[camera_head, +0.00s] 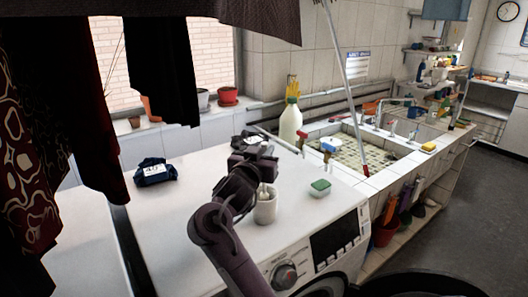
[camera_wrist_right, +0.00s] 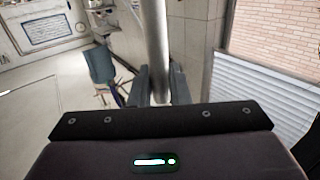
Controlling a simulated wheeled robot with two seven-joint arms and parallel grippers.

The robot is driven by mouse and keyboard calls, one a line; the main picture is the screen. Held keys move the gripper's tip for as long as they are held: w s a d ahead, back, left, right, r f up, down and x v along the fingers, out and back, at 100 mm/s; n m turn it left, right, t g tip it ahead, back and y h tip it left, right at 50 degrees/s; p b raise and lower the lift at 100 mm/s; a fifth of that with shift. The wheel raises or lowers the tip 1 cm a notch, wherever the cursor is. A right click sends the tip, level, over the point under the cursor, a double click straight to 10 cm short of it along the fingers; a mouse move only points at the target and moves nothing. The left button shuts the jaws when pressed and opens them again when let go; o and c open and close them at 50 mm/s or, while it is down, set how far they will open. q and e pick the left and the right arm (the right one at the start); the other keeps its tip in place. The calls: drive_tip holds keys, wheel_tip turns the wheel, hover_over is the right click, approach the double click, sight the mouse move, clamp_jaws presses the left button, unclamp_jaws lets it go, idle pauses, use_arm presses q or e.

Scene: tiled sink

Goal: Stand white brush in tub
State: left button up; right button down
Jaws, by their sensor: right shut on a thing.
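A white tub (camera_head: 265,211) stands upright on the white worktop over the washing machine in the head view. My right gripper (camera_head: 264,168) is just above and behind its mouth. In the right wrist view the right gripper (camera_wrist_right: 155,88) is shut on a pale, rod-like handle (camera_wrist_right: 156,40), which I take to be the white brush. In the head view a small white part (camera_head: 263,189) shows at the tub's mouth, below the fingers. I cannot tell whether it is inside the tub or touches its bottom. My left gripper is not in view.
A green sponge (camera_head: 320,187) lies right of the tub. A dark blue packet (camera_head: 154,171) lies on the left. A white bottle (camera_head: 290,122) stands behind, by the tiled sink (camera_head: 362,155). Dark cloths (camera_head: 70,110) hang at the left. The worktop left of the tub is clear.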

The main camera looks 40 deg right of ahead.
drive_tip(key=c, duration=1.3)
unclamp_jaws()
drive_tip(key=shift+r, duration=0.1)
wheel_tip(320, 180, up, 20)
drive_tip(key=shift+f+b, duration=0.1)
drive_tip(key=shift+b, duration=0.45)
